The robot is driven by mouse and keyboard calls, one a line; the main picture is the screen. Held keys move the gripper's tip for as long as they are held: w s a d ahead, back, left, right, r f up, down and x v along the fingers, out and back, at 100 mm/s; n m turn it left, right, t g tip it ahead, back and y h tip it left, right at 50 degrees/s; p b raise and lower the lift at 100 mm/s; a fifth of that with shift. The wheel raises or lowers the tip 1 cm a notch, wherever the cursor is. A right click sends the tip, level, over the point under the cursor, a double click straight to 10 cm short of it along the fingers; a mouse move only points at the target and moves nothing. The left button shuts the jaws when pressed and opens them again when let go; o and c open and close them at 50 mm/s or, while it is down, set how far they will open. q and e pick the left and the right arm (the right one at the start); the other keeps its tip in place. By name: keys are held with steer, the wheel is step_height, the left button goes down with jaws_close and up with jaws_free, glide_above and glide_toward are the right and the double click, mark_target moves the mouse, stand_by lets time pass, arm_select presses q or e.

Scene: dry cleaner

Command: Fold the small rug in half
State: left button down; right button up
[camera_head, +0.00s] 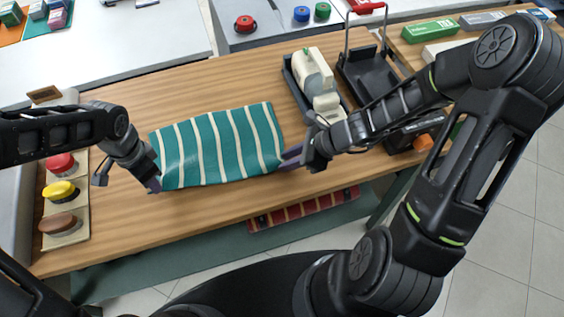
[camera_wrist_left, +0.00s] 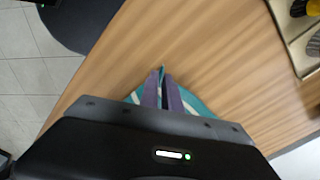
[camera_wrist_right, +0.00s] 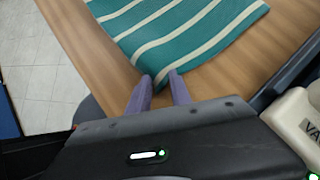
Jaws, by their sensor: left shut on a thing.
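The small rug (camera_head: 215,148) is teal with white stripes and lies on the wooden table; I cannot tell whether it has a fold. My left gripper (camera_head: 154,184) is at its near left corner. In the left wrist view its fingers (camera_wrist_left: 162,88) are close together on the rug's edge, with teal cloth (camera_wrist_left: 193,102) showing behind them. My right gripper (camera_head: 287,158) is at the rug's right edge. In the right wrist view its fingers (camera_wrist_right: 161,84) stand apart, with a corner of the rug (camera_wrist_right: 180,35) at the gap between their tips.
Red, yellow and brown round-topped items (camera_head: 60,192) stand on a board at the left. A dark tray with a cream device (camera_head: 316,75) and a black holder with a red handle (camera_head: 375,75) stand behind right. A red striped textile (camera_head: 303,208) lies below the table's front edge.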

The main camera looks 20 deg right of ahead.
steer(key=shift+s+f, duration=0.1)
jaws_close()
stand_by(0.4)
steer(key=shift+r, duration=2.55)
